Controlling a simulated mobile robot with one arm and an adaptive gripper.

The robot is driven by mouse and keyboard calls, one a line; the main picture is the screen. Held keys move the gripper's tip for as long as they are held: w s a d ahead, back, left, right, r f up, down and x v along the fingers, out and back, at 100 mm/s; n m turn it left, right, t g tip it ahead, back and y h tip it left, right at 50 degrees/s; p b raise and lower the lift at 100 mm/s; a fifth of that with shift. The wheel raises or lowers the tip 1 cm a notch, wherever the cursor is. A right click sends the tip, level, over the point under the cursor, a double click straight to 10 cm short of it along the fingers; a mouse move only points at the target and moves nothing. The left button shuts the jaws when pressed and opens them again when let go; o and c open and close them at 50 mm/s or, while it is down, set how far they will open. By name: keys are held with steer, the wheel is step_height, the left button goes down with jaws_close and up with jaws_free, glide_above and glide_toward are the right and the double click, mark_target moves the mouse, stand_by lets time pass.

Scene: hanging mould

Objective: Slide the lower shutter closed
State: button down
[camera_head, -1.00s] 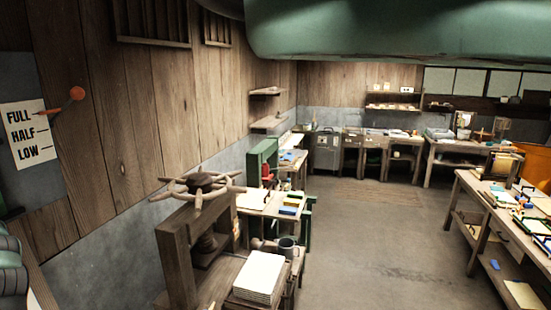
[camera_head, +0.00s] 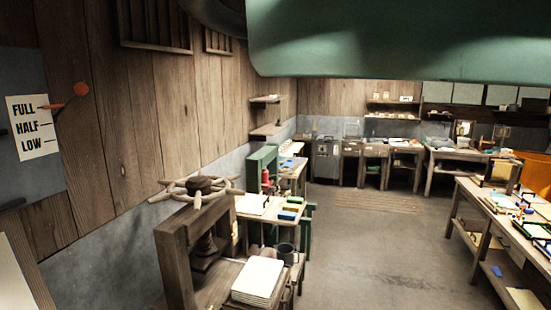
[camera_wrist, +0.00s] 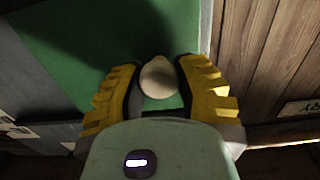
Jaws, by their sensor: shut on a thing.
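A green panel (camera_wrist: 90,50), which looks like the shutter, fills much of the wrist view. A round cream knob (camera_wrist: 158,79) stands out from it. My gripper (camera_wrist: 157,70) has its yellow-and-black fingers on both sides of this knob and is shut on it. The panel's right edge shows as a pale strip beside wooden planks. The panel does not clearly show in the head view, so I cannot tell how far it is slid.
A FULL/HALF/LOW sign (camera_head: 34,128) with an orange pointer (camera_head: 66,98) is on the left wall. A wooden press (camera_head: 178,250) stands below, with a paper stack (camera_head: 258,280) beside it. A long workbench (camera_head: 500,220) is at right. The middle floor is clear.

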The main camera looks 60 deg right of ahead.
steer(key=shift+a, duration=0.3)
steer(key=c, duration=0.6)
jaws_free()
steer(key=shift+s+d, duration=0.1)
steer(key=shift+s, duration=0.05)
steer(key=shift+s+d, duration=0.1)
steer(key=shift+s, duration=0.15)
steer(key=v, duration=0.6)
steer(key=shift+s, duration=0.4)
steer(key=shift+d, duration=0.1)
